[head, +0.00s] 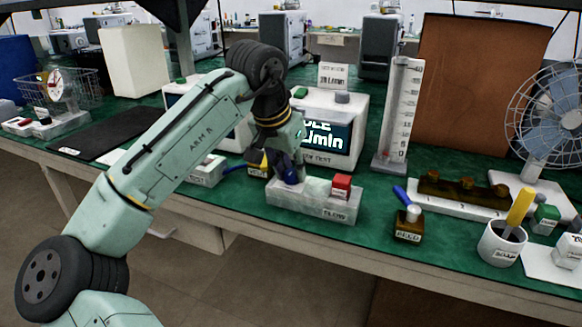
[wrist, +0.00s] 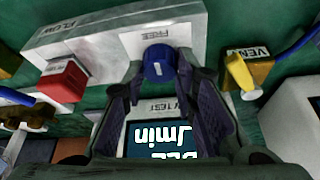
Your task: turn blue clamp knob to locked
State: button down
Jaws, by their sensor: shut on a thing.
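The blue clamp knob (wrist: 158,62) sits on top of a long white block (wrist: 108,25) with a label that reads FREE beside it. My gripper (wrist: 158,76) is closed around the knob, a dark finger on each side of it. In the head view my gripper (head: 288,168) reaches down onto the left part of the white block (head: 312,200). The knob is mostly hidden there by the fingers. A red cube (head: 342,182) sits on the right part of the block. I cannot tell the knob's exact angle.
A block marked VENT with a yellow handle (wrist: 240,72) stands close beside the knob. Behind my gripper is a white box with a lit screen (head: 325,138). A blue-handled valve block (head: 408,225) and a tall scale stand (head: 400,115) are to the right.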

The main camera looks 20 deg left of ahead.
jog(key=shift+r+m+h+p, duration=0.3)
jog(key=shift+m+h+p, duration=0.2)
jog(key=shift+m+p, duration=0.9)
jog(key=shift+m+h+p, duration=0.3)
jog(key=shift+m+p, duration=0.2)
jog(key=shift+p, duration=0.55)
jog(key=shift+f+m, duration=0.25)
jog(key=shift+m, duration=0.15)
jog(key=c, duration=1.3)
grip_release()
jog(key=shift+g, duration=0.3)
jog(key=shift+a, duration=0.1)
jog(key=v, duration=1.2)
